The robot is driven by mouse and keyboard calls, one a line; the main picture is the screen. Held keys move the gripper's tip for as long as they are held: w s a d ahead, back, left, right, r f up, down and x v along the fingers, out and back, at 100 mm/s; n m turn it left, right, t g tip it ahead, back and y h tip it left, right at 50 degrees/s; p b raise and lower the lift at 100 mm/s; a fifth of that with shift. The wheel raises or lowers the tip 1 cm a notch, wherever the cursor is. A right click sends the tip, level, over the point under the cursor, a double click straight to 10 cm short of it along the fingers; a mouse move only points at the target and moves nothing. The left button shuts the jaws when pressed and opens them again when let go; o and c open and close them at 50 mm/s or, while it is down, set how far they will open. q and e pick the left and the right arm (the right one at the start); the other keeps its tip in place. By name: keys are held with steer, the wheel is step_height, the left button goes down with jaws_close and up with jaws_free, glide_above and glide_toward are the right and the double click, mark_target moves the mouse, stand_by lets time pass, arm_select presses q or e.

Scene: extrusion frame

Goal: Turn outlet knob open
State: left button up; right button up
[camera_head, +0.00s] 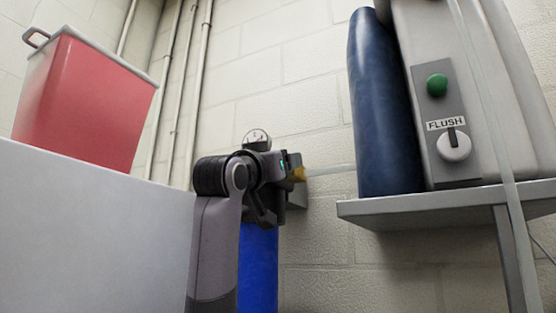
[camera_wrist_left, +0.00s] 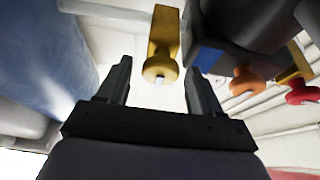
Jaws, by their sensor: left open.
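A yellow knob (camera_wrist_left: 160,69) on a yellow valve body shows in the left wrist view, in line with the gap between my left gripper's fingers (camera_wrist_left: 159,80). The fingers are open and apart from it on both sides; I cannot tell how deep the knob sits between them. In the head view the yellow valve (camera_head: 298,174) sits on the right of a dark filter head, where a pale pipe runs right. My left arm partly hides the filter head, and the left gripper (camera_head: 264,205) is small there. No label names the outlet knob. My right gripper is not in view.
An orange knob (camera_wrist_left: 247,80) and a red knob (camera_wrist_left: 302,94) lie to the right in the wrist view. A blue filter housing (camera_head: 258,268) hangs below a gauge (camera_head: 257,139). A shelf (camera_head: 450,207) holds a blue cylinder (camera_head: 380,110) and a FLUSH panel (camera_head: 447,120).

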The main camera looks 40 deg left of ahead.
arm_select(q)
steer(key=c, duration=1)
steer(key=shift+n, duration=0.4)
steer(key=shift+d+r+n+g+y, duration=0.1)
steer(key=shift+n+g+y, duration=0.9)
steer(key=shift+n, duration=2.55)
steer(key=shift+f+n+g+y, duration=0.1)
steer(key=shift+n+g+y, duration=0.45)
steer(key=shift+n+g, duration=2.05)
steer(key=shift+d+r+n+g+y, duration=0.15)
steer(key=shift+n+y, duration=0.6)
steer(key=shift+n, duration=3.8)
steer(key=shift+a, duration=0.15)
